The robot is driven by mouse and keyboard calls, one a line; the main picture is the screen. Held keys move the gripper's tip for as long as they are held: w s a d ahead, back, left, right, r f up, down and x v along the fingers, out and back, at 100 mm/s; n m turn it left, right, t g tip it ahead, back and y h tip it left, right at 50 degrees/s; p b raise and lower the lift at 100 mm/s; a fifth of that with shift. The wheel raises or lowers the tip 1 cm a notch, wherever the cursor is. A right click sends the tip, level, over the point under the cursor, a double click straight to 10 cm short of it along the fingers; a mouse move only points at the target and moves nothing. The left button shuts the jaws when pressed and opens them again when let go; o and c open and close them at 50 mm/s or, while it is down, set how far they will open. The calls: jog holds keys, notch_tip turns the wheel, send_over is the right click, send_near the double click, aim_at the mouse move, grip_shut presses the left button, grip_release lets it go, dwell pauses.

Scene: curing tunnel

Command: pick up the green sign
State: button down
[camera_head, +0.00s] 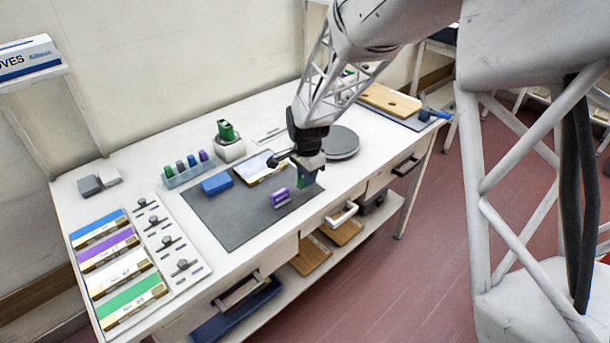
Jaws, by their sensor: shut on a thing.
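My gripper (307,177) is above the right part of the dark grey mat (235,220), pointing down. It is shut on a small green thing, which looks like the green sign (300,183). Only a narrow green part shows between the jaws; the rest is hidden. I cannot tell whether its lower edge touches the mat. A purple sign (280,198) with a white label stands on the mat, just left of and nearer than my gripper.
A blue block (216,183) and a tablet (250,173) lie left of my gripper. A round grey plate (343,146) is behind it. A rack (190,177) of coloured pieces and a white holder (231,150) with a green piece stand behind the mat. Coloured cards (133,298) lie at left.

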jog(key=s+d+r, duration=0.1)
jog(key=s+d, duration=0.3)
jog(key=s, duration=0.9)
jog(key=shift+r, duration=0.15)
jog(key=shift+d, duration=0.1)
dwell(0.4)
jog(key=w+a+r+m, duration=0.2)
jog(key=w+a+m, duration=0.5)
jog(key=m, duration=1)
jog(key=w+a+r+m, duration=0.3)
jog(key=w+a+m, duration=0.3)
jog(key=m, duration=1.2)
jog(key=w, duration=0.4)
jog(key=shift+w+a+r, duration=0.15)
jog(key=shift+w+a, duration=0.15)
jog(key=shift+a, duration=0.1)
